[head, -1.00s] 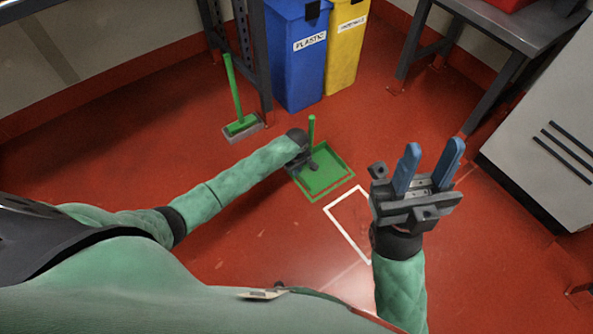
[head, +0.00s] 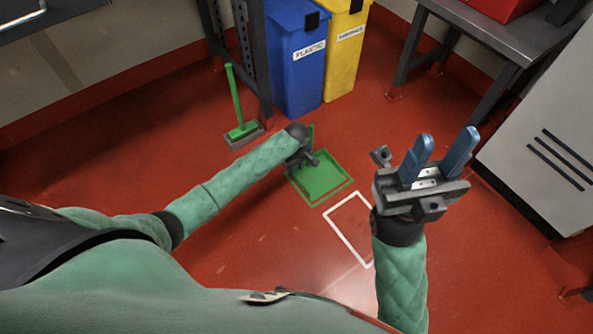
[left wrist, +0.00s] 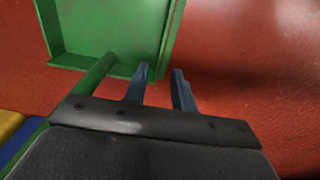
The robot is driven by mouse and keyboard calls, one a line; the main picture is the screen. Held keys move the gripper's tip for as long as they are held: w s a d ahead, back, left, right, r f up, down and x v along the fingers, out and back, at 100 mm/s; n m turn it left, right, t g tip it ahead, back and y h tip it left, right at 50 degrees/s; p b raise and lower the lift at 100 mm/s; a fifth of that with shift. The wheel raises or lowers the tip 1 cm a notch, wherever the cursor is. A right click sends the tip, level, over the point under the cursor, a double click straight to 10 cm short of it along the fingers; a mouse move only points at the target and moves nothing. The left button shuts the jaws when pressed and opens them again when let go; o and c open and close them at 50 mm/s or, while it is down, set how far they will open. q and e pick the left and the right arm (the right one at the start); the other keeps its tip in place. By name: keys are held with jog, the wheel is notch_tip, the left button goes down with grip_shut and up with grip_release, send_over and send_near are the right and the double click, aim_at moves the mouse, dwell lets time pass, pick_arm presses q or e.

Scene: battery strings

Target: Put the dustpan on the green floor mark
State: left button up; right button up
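The green dustpan (head: 322,178) lies on the floor on the green floor mark (head: 333,196), whose outline shows along its front and right edges. The far edges of the mark are hidden. My left gripper (head: 313,161) is low at the dustpan's back left corner, by its handle (head: 311,131). The handle (left wrist: 95,78) passes to the left of both fingers, outside the gap. My right gripper (head: 440,152) is raised, open and empty.
A white floor outline (head: 350,230) lies right of the dustpan. A green broom (head: 238,105) stands behind to the left. Blue (head: 298,75) and yellow (head: 342,65) bins stand behind. A metal table (head: 485,35) and a grey cabinet (head: 545,135) are at right.

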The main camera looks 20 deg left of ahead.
pick_arm(q)
jog(key=shift+r+p, duration=0.65)
jog(key=shift+r, duration=1.7)
